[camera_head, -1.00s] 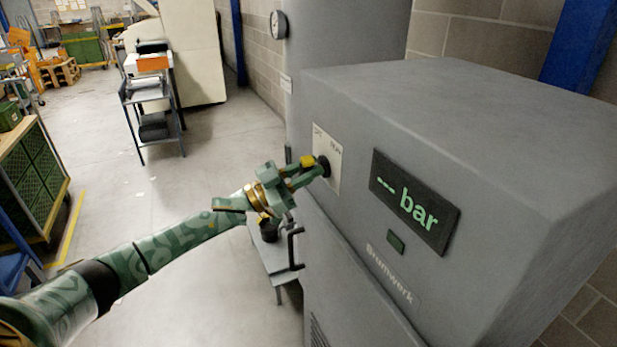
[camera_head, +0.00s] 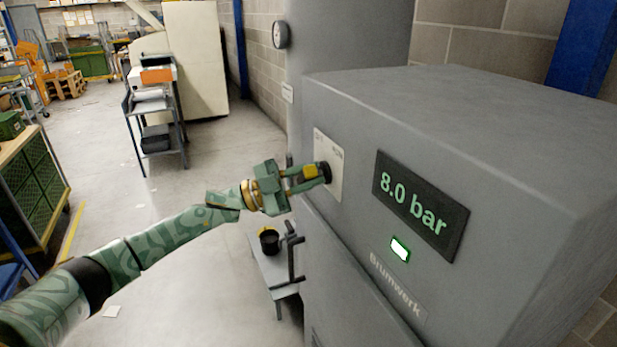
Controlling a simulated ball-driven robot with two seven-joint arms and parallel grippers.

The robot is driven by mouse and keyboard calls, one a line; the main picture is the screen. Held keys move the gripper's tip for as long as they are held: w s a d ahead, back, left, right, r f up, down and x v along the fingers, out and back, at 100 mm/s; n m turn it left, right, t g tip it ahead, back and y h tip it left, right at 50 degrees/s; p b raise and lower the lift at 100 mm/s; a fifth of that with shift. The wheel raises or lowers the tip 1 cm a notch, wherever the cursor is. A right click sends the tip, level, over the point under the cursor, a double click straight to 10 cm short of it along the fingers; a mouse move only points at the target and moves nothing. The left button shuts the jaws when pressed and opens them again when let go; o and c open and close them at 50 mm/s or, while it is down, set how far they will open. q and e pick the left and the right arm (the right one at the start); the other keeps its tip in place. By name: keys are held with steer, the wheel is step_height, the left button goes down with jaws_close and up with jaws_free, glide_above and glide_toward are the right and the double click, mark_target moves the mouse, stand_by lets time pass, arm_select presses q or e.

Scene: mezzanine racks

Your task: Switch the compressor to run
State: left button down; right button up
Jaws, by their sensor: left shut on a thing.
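The grey compressor (camera_head: 480,140) fills the right of the view. Its display (camera_head: 420,203) reads "8.0 bar" in green, and a small lamp (camera_head: 400,249) below it is lit bright white-green. A pale switch plate (camera_head: 334,155) with OFF and RUN lettering sits on its front, at the left. My left gripper (camera_head: 318,173) is shut on the dark rotary switch (camera_head: 325,172) on that plate; the fingers partly hide it. My right gripper is not in view.
A small low table (camera_head: 270,265) with a black cup stands beside the compressor. A grey tank with a gauge (camera_head: 279,30) rises behind it. A trolley (camera_head: 152,120) and green crates (camera_head: 35,185) stand further left.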

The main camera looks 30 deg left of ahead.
arm_select(q)
steer(key=c, duration=1.2)
jaws_free()
steer(key=shift+c, duration=0.2)
steer(key=v, duration=1.6)
steer(key=shift+b, duration=0.45)
steer(key=shift+s+f, duration=0.15)
